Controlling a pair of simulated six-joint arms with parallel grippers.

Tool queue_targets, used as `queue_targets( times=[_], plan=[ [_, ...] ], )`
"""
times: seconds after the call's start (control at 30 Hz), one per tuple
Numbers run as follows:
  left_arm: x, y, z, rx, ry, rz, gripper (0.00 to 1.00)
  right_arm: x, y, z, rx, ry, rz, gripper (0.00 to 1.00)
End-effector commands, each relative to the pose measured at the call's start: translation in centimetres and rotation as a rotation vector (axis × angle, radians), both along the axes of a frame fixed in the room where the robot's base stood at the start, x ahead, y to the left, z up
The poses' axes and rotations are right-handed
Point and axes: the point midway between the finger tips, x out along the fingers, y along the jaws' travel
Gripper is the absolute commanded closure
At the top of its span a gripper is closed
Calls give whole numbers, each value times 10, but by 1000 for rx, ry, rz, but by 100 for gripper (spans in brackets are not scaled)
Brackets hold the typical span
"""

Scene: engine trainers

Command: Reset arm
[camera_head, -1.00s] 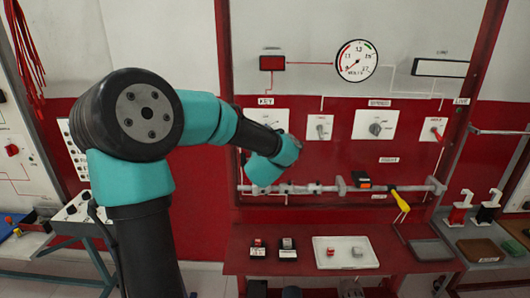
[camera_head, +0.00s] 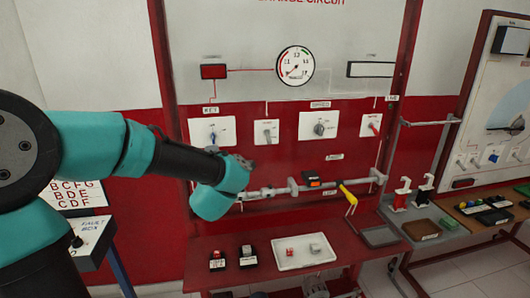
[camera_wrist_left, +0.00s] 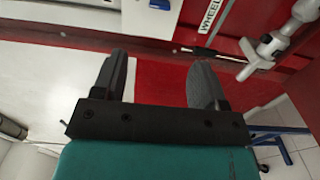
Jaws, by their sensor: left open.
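My left arm comes in from the left in the head view, and its teal wrist (camera_head: 222,190) is in front of the red lower part of the trainer panel. Its fingers cannot be made out clearly there. In the left wrist view my left gripper (camera_wrist_left: 160,75) is open, with two dark fingers apart and nothing between them. Beyond the fingers is a red surface, with a white one to the left. My right gripper is in neither view.
A red bench (camera_head: 205,244) below holds a white tray (camera_head: 290,262). A control box (camera_head: 92,238) stands at the left.

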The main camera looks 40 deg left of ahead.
Motion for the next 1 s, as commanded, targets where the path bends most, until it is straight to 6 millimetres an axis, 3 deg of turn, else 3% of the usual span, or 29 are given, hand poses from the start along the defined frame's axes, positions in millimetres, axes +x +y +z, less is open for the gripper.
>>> queue_targets(
  times=[0.17, 0.27, 0.37, 0.5, 0.7, 0.87, 1.0],
  plan=[
    [5, -3, -7, 6, 23, -15, 34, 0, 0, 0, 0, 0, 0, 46],
    [16, -10, -25, 23, 85, -58, 34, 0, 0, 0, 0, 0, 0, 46],
    [34, -24, -56, 53, 188, -134, 34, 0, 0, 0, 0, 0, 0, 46],
    [59, -53, -117, 113, 383, -289, 34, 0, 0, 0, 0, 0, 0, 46],
    [77, -102, -213, 199, 657, -542, 34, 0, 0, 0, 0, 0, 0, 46],
    [73, -143, -288, 265, 857, -763, 34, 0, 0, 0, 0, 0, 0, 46],
    [56, -179, -351, 319, 1015, -972, 34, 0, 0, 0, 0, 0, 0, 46]
  ],
)
